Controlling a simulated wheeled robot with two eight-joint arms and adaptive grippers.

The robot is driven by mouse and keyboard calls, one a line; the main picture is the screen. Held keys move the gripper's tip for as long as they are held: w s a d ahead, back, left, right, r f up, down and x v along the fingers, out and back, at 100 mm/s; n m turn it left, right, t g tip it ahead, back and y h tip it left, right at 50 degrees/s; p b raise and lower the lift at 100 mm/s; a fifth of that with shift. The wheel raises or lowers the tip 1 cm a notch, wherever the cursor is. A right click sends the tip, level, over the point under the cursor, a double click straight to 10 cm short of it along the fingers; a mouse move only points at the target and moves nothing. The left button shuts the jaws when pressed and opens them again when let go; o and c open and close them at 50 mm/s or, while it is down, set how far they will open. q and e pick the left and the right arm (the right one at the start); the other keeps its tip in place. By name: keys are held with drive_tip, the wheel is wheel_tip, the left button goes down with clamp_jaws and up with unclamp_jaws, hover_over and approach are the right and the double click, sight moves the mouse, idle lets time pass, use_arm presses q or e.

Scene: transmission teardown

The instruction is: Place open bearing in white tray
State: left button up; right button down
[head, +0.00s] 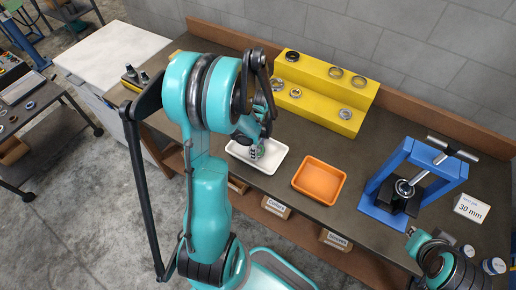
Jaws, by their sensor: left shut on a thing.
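The white tray (272,163) lies on the dark workbench near its front edge. My left gripper (256,152) points down over the tray, low and close to its floor. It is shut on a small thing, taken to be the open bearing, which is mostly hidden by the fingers. I cannot tell whether that thing touches the tray. Part of my right arm shows at the lower right, but its gripper is not clearly in view.
An orange tray (319,180) sits right of the white tray. A yellow stepped rack (315,95) with several rings and bearings stands behind. A blue press (420,182) stands at the right, beside a "30 mm" sign (471,208). Labelled bins (276,207) are under the bench front.

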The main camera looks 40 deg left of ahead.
use_arm(q)
drive_tip(key=shift+r, duration=0.1)
drive_tip(key=shift+f, duration=0.25)
drive_tip(key=o, duration=1.4)
drive_tip(key=shift+o, duration=0.2)
drive_tip(key=shift+r, duration=0.15)
